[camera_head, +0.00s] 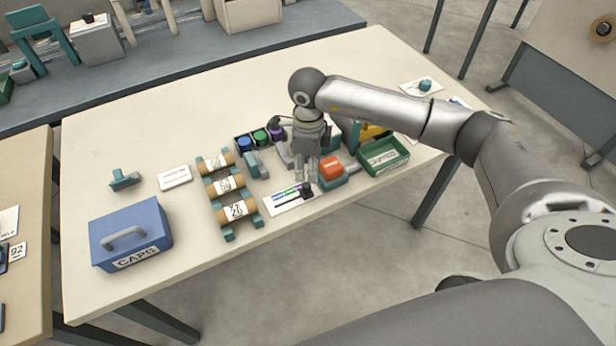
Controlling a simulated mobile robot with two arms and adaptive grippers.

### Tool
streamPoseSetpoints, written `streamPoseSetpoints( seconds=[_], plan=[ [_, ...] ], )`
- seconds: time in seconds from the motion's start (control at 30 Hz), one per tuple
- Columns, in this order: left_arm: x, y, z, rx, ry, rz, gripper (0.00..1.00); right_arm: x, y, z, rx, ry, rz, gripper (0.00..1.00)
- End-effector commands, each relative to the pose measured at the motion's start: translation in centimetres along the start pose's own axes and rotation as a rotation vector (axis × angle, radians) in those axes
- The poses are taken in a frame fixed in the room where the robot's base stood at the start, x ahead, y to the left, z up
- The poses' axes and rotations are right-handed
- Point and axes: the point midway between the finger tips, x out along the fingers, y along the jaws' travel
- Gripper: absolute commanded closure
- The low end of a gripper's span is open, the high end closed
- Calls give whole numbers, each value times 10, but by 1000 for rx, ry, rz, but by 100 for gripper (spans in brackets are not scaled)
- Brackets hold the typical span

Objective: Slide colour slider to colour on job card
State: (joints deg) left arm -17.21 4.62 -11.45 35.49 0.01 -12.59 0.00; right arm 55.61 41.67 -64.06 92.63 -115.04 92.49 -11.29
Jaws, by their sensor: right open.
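A white strip with coloured bars (284,198), blue, green and others, lies near the front edge of the table, and a dark knob (306,188) stands at its right end. It looks like the colour slider. My right gripper (306,176) points down just behind the knob, open; whether it touches the knob cannot be told. A small white card (174,178) with print too small to read lies left of the tube rack; whether it is the job card is unclear. My left gripper is out of view.
A teal rack of numbered tubes (232,185) stands left of the strip. An orange block (332,169) on a teal base and a green tray (368,168) stand right. Coloured pots (245,144) are behind. A blue box (130,236) sits front left. The table's back left is clear.

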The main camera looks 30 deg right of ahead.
Motion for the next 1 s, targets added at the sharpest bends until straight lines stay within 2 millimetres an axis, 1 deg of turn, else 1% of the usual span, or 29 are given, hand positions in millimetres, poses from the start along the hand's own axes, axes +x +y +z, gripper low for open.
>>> streamPoseSetpoints(
  seconds=[0.03, 0.1, 0.2, 0.3, 0.43, 0.87, 0.93, 0.97, 1.0],
  plan=[
    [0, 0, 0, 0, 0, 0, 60, -11, -1, 1, -1, -3, -3, 58],
    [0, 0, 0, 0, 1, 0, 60, -22, -1, 0, 1, -2, -2, 58],
    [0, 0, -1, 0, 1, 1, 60, -33, 0, 0, 1, -1, -1, 58],
    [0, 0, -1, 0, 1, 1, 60, -40, 0, 0, 1, -1, 0, 58],
    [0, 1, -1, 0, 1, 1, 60, -42, 0, 0, 1, 0, 0, 58],
    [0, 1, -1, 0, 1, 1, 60, -41, 1, 1, 0, -3, 2, 58],
    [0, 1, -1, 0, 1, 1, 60, -38, 7, 6, -7, -25, 19, 58],
    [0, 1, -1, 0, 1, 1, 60, -37, 13, 12, -12, -46, 33, 58],
    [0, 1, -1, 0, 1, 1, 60, -34, 22, 22, -20, -85, 58, 58]
  ],
)
